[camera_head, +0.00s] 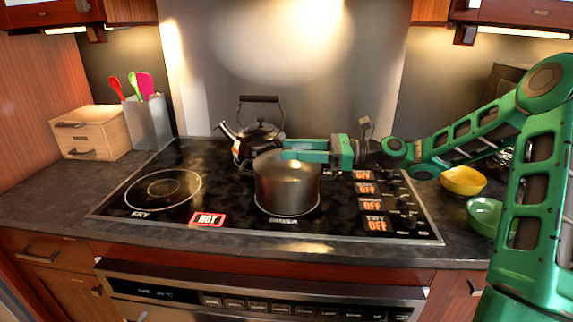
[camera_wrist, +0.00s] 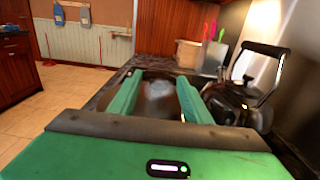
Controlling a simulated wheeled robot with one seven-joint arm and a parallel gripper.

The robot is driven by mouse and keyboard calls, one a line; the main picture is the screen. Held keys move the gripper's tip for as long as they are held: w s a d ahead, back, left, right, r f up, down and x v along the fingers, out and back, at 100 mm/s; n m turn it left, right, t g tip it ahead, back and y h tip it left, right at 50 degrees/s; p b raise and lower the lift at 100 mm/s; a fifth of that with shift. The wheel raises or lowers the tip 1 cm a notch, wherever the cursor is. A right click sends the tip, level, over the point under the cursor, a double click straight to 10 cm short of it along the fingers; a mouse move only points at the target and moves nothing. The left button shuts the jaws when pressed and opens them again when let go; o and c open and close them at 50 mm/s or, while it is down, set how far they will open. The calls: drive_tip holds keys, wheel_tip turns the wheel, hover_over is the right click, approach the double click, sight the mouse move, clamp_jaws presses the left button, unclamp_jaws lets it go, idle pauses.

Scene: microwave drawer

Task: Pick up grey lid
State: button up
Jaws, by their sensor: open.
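The grey lid (camera_head: 298,166) sits on a dark grey pot (camera_head: 287,190) on the stove's front right burner. My gripper (camera_head: 287,149) is level, reaching in from the right over the far part of the lid. Its two green fingers are apart. In the wrist view the lid (camera_wrist: 160,97) shows between and below the open fingers (camera_wrist: 164,77), with a bright reflection on it. Nothing is held.
A black kettle (camera_head: 258,136) stands just behind the pot, close to my gripper; it also shows in the wrist view (camera_wrist: 240,100). A wooden drawer box (camera_head: 92,133) and utensil holder (camera_head: 148,122) stand at left. Yellow (camera_head: 463,181) and green (camera_head: 484,214) bowls are at right. The left burner is clear.

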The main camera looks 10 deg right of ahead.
drive_tip(key=shift+x, duration=1.05)
clamp_jaws()
